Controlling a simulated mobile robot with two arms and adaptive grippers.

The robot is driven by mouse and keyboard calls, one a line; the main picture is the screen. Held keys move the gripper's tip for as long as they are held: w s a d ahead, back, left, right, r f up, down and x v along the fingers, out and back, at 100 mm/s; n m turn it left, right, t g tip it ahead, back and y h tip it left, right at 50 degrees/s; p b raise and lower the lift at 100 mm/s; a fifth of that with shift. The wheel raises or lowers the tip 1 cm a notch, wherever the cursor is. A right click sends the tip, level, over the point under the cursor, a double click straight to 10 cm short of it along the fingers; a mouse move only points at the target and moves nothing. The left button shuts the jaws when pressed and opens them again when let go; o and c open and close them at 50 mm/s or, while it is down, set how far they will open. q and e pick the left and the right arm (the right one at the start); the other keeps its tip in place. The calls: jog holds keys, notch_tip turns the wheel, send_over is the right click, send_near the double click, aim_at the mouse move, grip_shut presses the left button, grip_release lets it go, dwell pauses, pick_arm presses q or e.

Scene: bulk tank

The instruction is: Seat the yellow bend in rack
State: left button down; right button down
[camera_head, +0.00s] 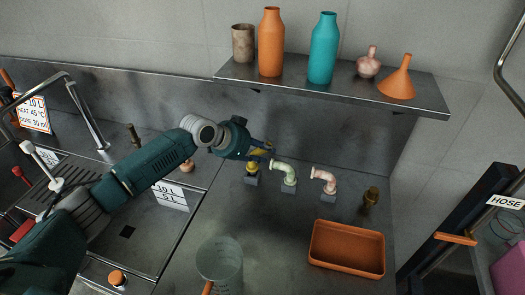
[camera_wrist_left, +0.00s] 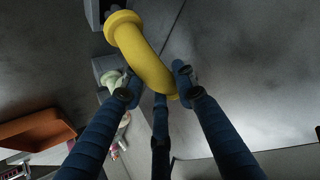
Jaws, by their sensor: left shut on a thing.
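The yellow bend (camera_head: 252,167) is at the left end of a row of grey rack blocks, with its lower end at the left block (camera_head: 251,181). I cannot tell whether it is in the block or just above it. My left gripper (camera_head: 262,150) is shut on the bend. In the left wrist view the yellow bend (camera_wrist_left: 142,52) lies between the blue fingers (camera_wrist_left: 155,90), its flange pointing away. The green bend (camera_head: 285,170) and the pink bend (camera_head: 325,179) stand on the neighbouring blocks to the right. My right gripper is out of view.
An orange tray (camera_head: 347,264) sits at the counter's front right. A brass fitting (camera_head: 371,197) stands right of the rack. A clear jug (camera_head: 219,262) stands in front. A shelf (camera_head: 330,88) with bottles and a funnel (camera_head: 398,80) hangs above.

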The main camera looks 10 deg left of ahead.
pick_arm(q)
jog(key=shift+f+b, duration=0.8)
jog(key=shift+f, duration=0.5)
jog(key=c, duration=1.3)
grip_release()
jog(key=v, duration=1.2)
